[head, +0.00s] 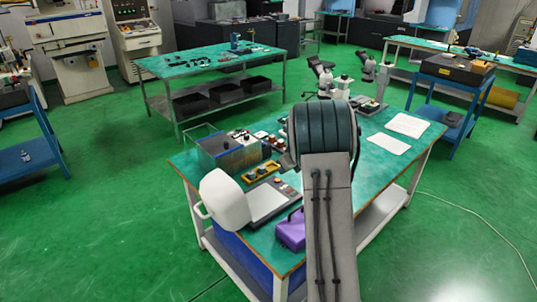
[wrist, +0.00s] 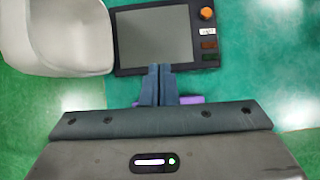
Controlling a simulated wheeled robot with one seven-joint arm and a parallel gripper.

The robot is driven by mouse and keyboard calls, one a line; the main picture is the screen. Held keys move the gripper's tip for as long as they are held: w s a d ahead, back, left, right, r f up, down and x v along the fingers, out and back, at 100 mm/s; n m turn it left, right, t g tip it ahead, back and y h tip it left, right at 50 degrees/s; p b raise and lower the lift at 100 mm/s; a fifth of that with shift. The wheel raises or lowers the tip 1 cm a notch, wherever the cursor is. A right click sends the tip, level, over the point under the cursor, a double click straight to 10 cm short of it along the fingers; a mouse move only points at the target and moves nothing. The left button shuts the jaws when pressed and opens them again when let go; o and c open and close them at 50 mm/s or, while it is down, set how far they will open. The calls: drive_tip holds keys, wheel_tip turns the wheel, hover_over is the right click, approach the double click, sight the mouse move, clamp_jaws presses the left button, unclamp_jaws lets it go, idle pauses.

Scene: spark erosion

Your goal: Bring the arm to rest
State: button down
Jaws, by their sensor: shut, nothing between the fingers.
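My arm rises through the middle of the head view in front of the near green-topped table (head: 385,172); its gripper end is hidden there behind my own arm links. In the wrist view my gripper (wrist: 160,70) has its two dark fingers together with nothing between them. The fingertips show over the near edge of a control panel with a grey screen (wrist: 153,37). A purple object (wrist: 190,99) shows partly behind the fingers. In the head view the purple object (head: 291,232) lies at the table's near edge, next to my arm.
A white rounded container (head: 224,202) stands at the table's left corner beside the panel (head: 268,203). A clear-walled box (head: 228,150), a yellow block (head: 262,171), microscopes (head: 343,82) and white papers (head: 407,125) are also on the table. Green floor (head: 110,220) is open to the left.

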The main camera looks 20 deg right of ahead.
drive_tip(key=s+a+r+n+g, duration=0.1)
drive_tip(key=s+a+r+n, duration=0.55)
drive_tip(key=s+n, duration=0.2)
drive_tip(key=s+a+r+n+g, duration=0.1)
drive_tip(key=s+a+r+n, duration=0.6)
drive_tip(key=s, duration=0.3)
drive_tip(key=s+a+n+h, duration=0.1)
drive_tip(key=s+n, duration=0.7)
drive_tip(key=s, duration=0.2)
drive_tip(key=s+a+f+n+h+b, duration=0.1)
drive_tip(key=s+a+n, duration=0.1)
drive_tip(key=s+n, duration=0.6)
drive_tip(key=shift+s+a, duration=0.25)
drive_tip(key=shift+s, duration=0.8)
